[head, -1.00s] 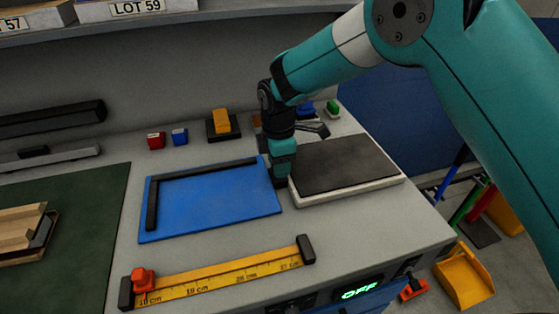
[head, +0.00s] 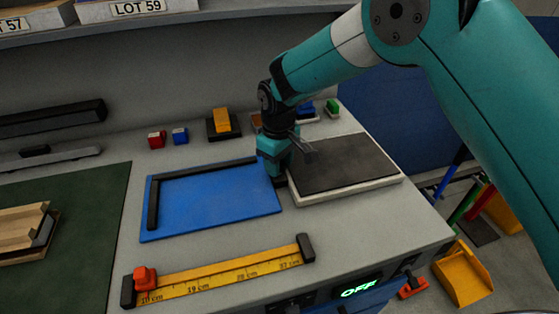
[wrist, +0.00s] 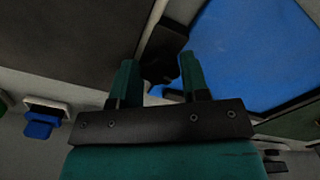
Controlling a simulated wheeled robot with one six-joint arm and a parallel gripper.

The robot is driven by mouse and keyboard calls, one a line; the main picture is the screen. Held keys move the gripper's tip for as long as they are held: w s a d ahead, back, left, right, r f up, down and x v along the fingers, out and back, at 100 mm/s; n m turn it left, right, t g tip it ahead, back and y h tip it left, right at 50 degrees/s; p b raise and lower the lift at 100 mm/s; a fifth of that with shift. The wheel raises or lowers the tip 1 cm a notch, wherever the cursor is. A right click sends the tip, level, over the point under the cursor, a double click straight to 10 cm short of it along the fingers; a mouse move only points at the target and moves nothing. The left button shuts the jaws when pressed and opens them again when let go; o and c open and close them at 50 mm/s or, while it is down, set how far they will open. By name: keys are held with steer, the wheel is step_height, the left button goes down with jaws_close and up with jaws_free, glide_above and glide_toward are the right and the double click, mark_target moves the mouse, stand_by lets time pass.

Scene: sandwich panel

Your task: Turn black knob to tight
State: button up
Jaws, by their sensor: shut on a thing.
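The black knob (wrist: 165,48) shows in the wrist view between the two green fingers of my gripper (wrist: 160,76). My gripper is shut on it. In the head view my gripper (head: 277,172) points down at the gap between the blue board and the dark-topped slab, and mostly covers the knob. Only a little black shows below the fingers there. No tight marking can be read in either view.
The blue board (head: 215,205) with black edge strips lies left of my gripper. The dark-topped slab (head: 345,165) lies close on the right. A yellow ruler (head: 220,278) with an orange slider lies in front. A green OFF display (head: 361,289) is on the bench front.

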steer(key=m, duration=0.4)
steer(key=shift+w+r+m, duration=0.1)
steer(key=shift+m, duration=0.2)
steer(key=m, duration=0.3)
steer(key=shift+m, duration=0.4)
steer(key=m, duration=0.4)
steer(key=shift+m, duration=1.7)
steer(key=o, duration=0.8)
steer(key=shift+c, duration=0.2)
steer(key=shift+o, duration=0.8)
